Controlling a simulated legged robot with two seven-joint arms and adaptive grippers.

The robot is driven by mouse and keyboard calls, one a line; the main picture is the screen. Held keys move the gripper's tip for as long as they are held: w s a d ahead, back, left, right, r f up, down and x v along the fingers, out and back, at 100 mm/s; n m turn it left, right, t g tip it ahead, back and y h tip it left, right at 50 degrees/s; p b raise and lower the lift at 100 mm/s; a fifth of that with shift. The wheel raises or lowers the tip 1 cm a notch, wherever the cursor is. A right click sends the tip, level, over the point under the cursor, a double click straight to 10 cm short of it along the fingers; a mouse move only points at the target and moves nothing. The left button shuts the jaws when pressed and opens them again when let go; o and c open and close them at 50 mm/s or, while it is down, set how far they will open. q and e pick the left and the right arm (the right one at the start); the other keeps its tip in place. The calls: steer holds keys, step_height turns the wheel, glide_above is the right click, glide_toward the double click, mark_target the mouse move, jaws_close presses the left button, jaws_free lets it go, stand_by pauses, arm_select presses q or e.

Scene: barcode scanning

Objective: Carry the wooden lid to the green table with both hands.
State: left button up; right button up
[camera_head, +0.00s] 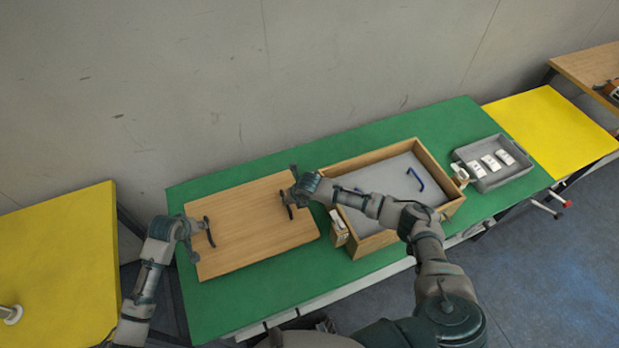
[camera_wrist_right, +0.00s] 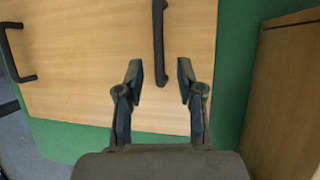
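The wooden lid (camera_head: 250,230) lies on the left part of the green table (camera_head: 235,300), with a black handle near each side. My left gripper (camera_head: 193,238) is at the lid's left edge, beside the left handle (camera_head: 209,232); I cannot tell whether its fingers are open. My right gripper (camera_head: 291,188) is over the lid's right side, at the right handle (camera_head: 285,205). In the right wrist view, the right gripper (camera_wrist_right: 160,78) is open. The right handle (camera_wrist_right: 159,35) appears between its fingertips, with gaps on both sides. The lid (camera_wrist_right: 105,65) fills much of that view.
A wooden box (camera_head: 425,158) with a grey panel and blue handles stands right of the lid. A grey tray (camera_head: 517,172) with several white items is farther right. Yellow tables (camera_head: 60,260) (camera_head: 550,125) flank the green one. A wall runs behind.

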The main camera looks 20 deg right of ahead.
steer(key=v, duration=0.5)
steer(key=shift+d, duration=0.2)
steer(key=shift+a, duration=0.25)
